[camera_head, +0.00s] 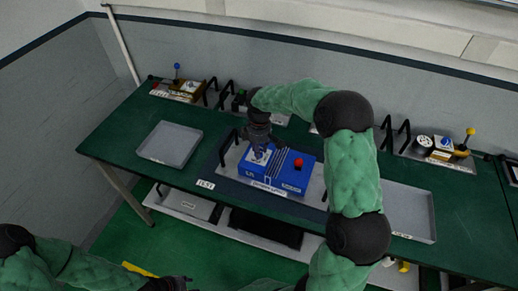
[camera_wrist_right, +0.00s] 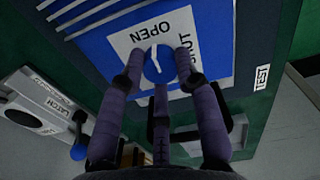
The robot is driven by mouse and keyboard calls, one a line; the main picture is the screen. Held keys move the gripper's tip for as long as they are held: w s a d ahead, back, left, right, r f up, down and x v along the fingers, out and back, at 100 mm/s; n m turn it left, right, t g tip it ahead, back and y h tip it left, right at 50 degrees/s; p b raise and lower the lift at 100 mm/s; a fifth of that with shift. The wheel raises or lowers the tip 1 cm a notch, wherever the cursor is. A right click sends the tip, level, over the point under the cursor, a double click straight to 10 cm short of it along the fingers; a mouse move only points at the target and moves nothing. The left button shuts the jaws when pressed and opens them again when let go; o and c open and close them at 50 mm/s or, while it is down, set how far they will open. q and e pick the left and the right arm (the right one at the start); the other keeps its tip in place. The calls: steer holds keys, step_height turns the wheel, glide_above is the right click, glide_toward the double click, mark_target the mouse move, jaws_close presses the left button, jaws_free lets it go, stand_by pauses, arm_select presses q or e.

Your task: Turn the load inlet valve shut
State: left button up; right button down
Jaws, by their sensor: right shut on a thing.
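The blue unit (camera_head: 297,183) sits on the green bench and carries a white plate and a red button (camera_head: 298,163). In the right wrist view, the round blue valve knob (camera_wrist_right: 157,62) has a white line and sits on the white plate, with OPEN above it and SHUT to its right. The line runs roughly toward OPEN; which end is the pointer is unclear. My right gripper (camera_head: 261,147) reaches down onto the unit, its fingers (camera_wrist_right: 158,78) closed around the knob. My left gripper (camera_head: 168,284) is low at the bottom edge, away from the bench, its jaws unclear.
An empty grey tray (camera_head: 169,144) lies left of the unit, another tray (camera_head: 408,210) to the right behind my arm. Black handles (camera_head: 227,147) stand close left of the unit. Other panels with levers (camera_head: 444,146) line the back. In the wrist view, a LATCH panel (camera_wrist_right: 45,115) shows.

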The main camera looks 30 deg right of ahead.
steer(key=shift+s+m, duration=0.1)
steer(key=shift+m, duration=0.5)
steer(key=m, duration=0.2)
steer(key=shift+m+p, duration=0.3)
steer(key=shift+m, duration=0.1)
steer(key=m, duration=0.4)
steer(key=shift+m, duration=0.3)
steer(key=m, duration=0.4)
steer(key=shift+s+a+f, duration=0.1)
steer(key=m, duration=0.5)
steer(key=shift+a, duration=0.1)
steer(key=shift+m, duration=0.3)
steer(key=c, duration=0.9)
jaws_free()
